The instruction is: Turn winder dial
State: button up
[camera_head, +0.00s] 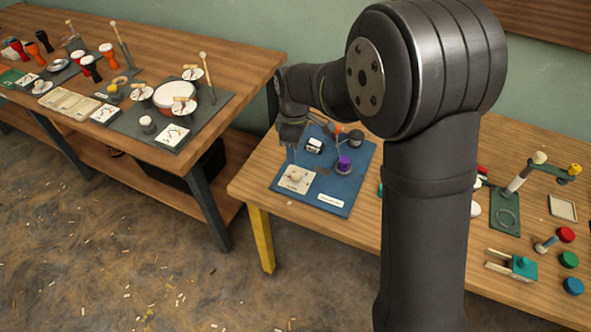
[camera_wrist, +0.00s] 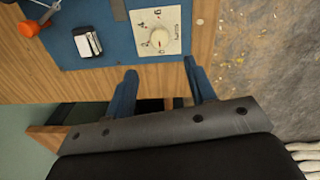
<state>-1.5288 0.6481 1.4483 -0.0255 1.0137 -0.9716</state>
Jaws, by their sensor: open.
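The winder dial is a cream knob (camera_wrist: 159,38) on a square cream plate (camera_wrist: 174,15) with dark marks around it. In the head view the dial plate (camera_head: 296,180) lies at the near left corner of a blue mat (camera_head: 325,185). My gripper (camera_wrist: 160,75) is open and empty in the wrist view. Its two blue fingers are apart, pointing toward the plate, with the knob in line with the gap between them. In the head view my gripper (camera_head: 291,152) hangs over the mat's left edge by the plate. I cannot tell its exact height.
A black-and-white block (camera_wrist: 87,42) lies beside the plate; it also shows in the head view (camera_head: 314,146). A purple-topped item (camera_head: 344,163) and a white label (camera_head: 331,200) share the mat. A second table with drums (camera_head: 178,97) stands to the left, across a gap.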

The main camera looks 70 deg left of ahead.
aim_at(296, 173)
jog(key=f, duration=1)
jog(key=shift+w+a+f, duration=0.15)
jog(key=shift+a, duration=0.05)
jog(key=c, duration=1)
